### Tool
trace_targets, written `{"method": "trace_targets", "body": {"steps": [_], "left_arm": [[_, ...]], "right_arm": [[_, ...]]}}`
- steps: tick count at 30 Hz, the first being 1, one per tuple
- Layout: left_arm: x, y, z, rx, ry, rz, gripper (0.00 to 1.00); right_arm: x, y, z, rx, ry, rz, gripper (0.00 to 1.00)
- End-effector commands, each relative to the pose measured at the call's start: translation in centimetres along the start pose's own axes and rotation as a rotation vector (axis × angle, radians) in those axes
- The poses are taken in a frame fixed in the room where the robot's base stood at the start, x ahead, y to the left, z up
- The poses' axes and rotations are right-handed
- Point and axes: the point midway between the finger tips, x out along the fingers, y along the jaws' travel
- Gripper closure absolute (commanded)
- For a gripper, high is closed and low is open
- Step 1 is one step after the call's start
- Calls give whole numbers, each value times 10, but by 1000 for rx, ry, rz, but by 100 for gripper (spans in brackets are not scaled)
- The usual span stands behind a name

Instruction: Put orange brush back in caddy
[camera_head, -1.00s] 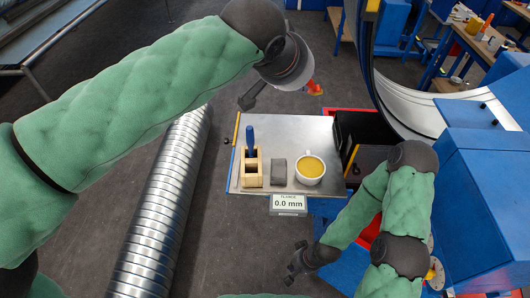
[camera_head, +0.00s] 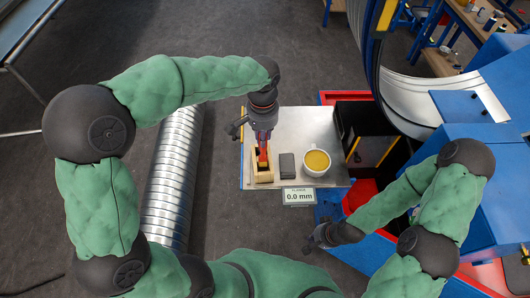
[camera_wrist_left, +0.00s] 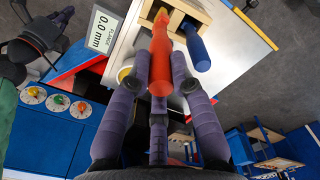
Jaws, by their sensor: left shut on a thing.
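The orange brush (camera_head: 263,156) is held by my left gripper (camera_head: 263,142) over the wooden caddy (camera_head: 262,179). In the left wrist view the orange brush (camera_wrist_left: 159,60) is between the purple fingers of my left gripper (camera_wrist_left: 160,82). Its yellowish tip points at a slot of the caddy (camera_wrist_left: 186,8); I cannot tell whether it is inside. A blue-handled tool (camera_wrist_left: 197,50) stands in the neighbouring slot. It is hidden behind my gripper in the head view. My right gripper (camera_head: 318,240) is low, in front of the table, with its fingers apart and empty.
A grey block (camera_head: 287,164) and a white mug of yellow content (camera_head: 316,162) stand right of the caddy on the metal table (camera_head: 300,122). A display reading 0.0 mm (camera_head: 299,196) is at the front edge. A spiral duct (camera_head: 172,180) lies to the left.

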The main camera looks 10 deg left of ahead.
Motion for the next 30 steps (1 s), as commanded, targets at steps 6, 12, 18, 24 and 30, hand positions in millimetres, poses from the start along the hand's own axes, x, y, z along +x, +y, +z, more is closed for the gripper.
{"method": "trace_targets", "body": {"steps": [6, 12, 18, 24, 30], "left_arm": [[25, 0, 0, 0, 1, -1, 100], [41, 0, 0, 0, 0, 0, 100], [63, 0, 0, 0, 2, 0, 100], [64, 0, -1, 1, 4, 0, 100], [66, 0, 0, 1, 3, 0, 63]], "right_arm": [[-3, -1, 0, 0, 0, 0, 100], [-5, -2, 0, 0, 0, 0, 100], [-8, -3, 0, 0, 0, 0, 100], [-7, -3, 0, 0, 0, 0, 100], [-5, -2, 0, 0, 0, 0, 100]]}}
